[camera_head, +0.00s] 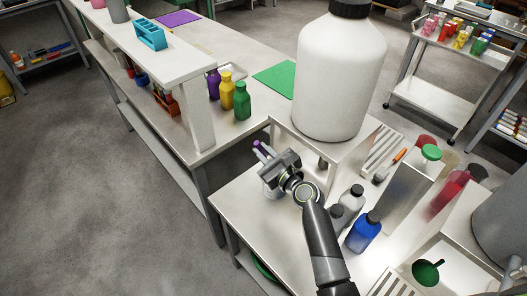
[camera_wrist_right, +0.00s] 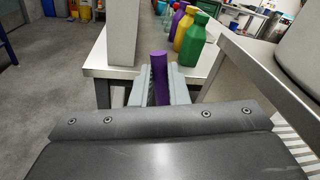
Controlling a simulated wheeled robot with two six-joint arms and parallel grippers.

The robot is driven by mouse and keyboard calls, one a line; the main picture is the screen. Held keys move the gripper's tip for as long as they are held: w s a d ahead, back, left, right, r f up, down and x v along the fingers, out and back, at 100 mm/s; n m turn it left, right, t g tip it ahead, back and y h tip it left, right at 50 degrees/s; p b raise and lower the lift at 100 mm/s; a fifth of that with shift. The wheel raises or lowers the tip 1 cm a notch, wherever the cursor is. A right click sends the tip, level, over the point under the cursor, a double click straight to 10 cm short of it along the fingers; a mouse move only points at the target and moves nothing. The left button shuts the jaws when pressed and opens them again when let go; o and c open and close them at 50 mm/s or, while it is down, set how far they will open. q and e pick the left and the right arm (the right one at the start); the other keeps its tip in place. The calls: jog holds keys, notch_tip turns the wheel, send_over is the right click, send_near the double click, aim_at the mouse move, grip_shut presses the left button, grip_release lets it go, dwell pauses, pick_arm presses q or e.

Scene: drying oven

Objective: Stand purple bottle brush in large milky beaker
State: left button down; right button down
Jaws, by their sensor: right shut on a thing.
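My right gripper (camera_head: 268,161) is above the near end of the front table, shut on the purple bottle brush (camera_head: 257,145). In the right wrist view the brush's purple handle (camera_wrist_right: 159,78) stands up between the two fingers (camera_wrist_right: 160,92). A pale, translucent vessel, seemingly the large milky beaker (camera_head: 268,190), shows just below the gripper and is partly covered by it. The brush's lower end is hidden, so I cannot tell whether it is inside the beaker. My left gripper is not in view.
A big white carboy (camera_head: 338,80) stands on a raised stand right behind the gripper. A blue bottle (camera_head: 362,232) and grey bottles (camera_head: 353,197) stand right of my arm. Purple, yellow and green bottles (camera_head: 242,101) stand on the bench behind. The table's front left is clear.

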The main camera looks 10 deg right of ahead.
jog(key=c, duration=1.3)
grip_release()
jog(key=b+v, duration=0.1)
jog(key=v, duration=1.6)
jog(key=shift+s, duration=0.25)
